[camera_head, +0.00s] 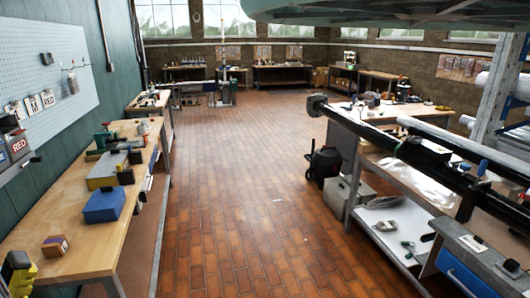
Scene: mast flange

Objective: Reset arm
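My gripper and arm are not seen in this head view, so I cannot tell how the arm is posed. A long black tube (425,157) with a thick dark end at its left lies along the right-hand workbench. A second black tube end shows beside it. On the left wooden workbench (75,237) are a blue box (104,206), a yellow and grey box (103,172) and a small brown box (55,246). A yellow and black object (18,272) is cut off at the bottom left corner.
A brick-tiled floor aisle (240,190) runs clear between the benches. A black vacuum-like canister (323,163) stands on the floor by the right bench. A blue drawer (463,270) is at lower right. A large green rounded shape (400,12) overhangs at the top.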

